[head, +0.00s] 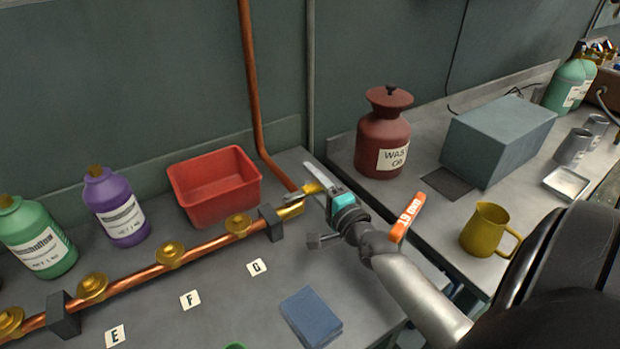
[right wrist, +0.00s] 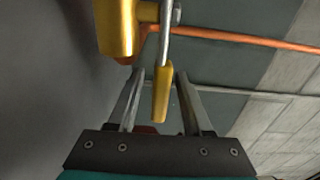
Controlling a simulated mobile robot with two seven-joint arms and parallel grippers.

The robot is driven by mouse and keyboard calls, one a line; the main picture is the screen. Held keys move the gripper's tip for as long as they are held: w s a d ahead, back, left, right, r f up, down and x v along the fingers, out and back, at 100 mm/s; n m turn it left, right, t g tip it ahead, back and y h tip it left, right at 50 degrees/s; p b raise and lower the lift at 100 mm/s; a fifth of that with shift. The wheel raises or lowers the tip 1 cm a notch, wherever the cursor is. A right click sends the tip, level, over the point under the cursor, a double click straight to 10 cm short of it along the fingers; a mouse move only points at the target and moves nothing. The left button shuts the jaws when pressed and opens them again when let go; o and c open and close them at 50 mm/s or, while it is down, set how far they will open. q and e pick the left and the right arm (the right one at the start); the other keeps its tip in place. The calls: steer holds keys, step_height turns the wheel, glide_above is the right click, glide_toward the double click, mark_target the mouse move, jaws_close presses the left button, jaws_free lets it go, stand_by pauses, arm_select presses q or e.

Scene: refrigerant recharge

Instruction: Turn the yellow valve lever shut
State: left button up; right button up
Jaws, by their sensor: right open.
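The yellow valve lever (head: 318,187) is at the right end of the copper pipe, by a brass valve body (head: 289,211). In the right wrist view the yellow lever grip (right wrist: 161,95) hangs from a metal stem below the brass body (right wrist: 115,25). My right gripper (head: 311,187), with a teal palm, is at the lever. Its two fingers are open, one on each side of the yellow grip, with visible gaps. Part of the lever is hidden by the fingers in the head view. My left gripper is not in view.
A red bin (head: 215,187) stands behind the pipe. Purple (head: 117,206) and green (head: 38,238) bottles stand to its left. A blue block (head: 310,318) lies in front. On the right bench are a waste oil jug (head: 383,135), a grey box (head: 498,140) and a yellow pitcher (head: 485,230).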

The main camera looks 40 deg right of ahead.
steer(key=shift+w+d, duration=0.1)
steer(key=shift+w, duration=0.4)
steer(key=shift+c, duration=0.3)
jaws_close()
stand_by(0.9)
